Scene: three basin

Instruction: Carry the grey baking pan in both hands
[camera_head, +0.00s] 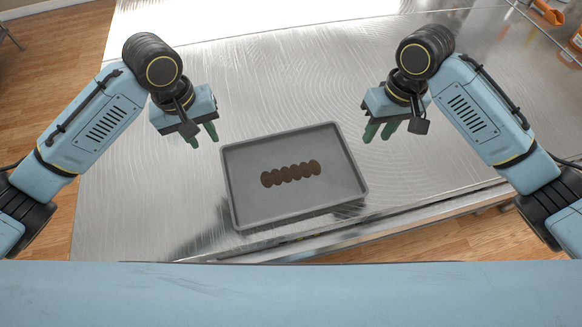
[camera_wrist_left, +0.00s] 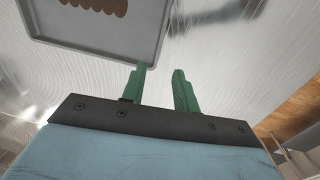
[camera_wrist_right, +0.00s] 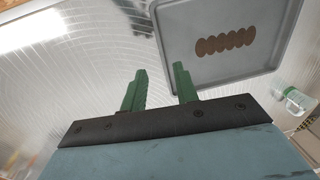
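The grey baking pan (camera_head: 240,205) lies on the metal table near its front edge, between my two grippers. A row of brown round pieces (camera_head: 291,173) lies in its middle. My left gripper (camera_head: 203,136) is open and empty, above and to the left of the pan. My right gripper (camera_head: 378,131) is open and empty, above and to the right of it. The pan's rim shows in the left wrist view (camera_wrist_left: 120,55), beyond the green fingers (camera_wrist_left: 161,72). In the right wrist view the pan (camera_wrist_right: 205,75) lies beyond the fingers (camera_wrist_right: 160,70) and to their right.
The shiny metal table (camera_head: 290,80) is clear around the pan. Its front edge runs just below the pan, with wooden floor (camera_head: 420,240) beyond. Orange items (camera_head: 548,12) stand at the far right. A clear container (camera_wrist_right: 297,100) shows in the right wrist view.

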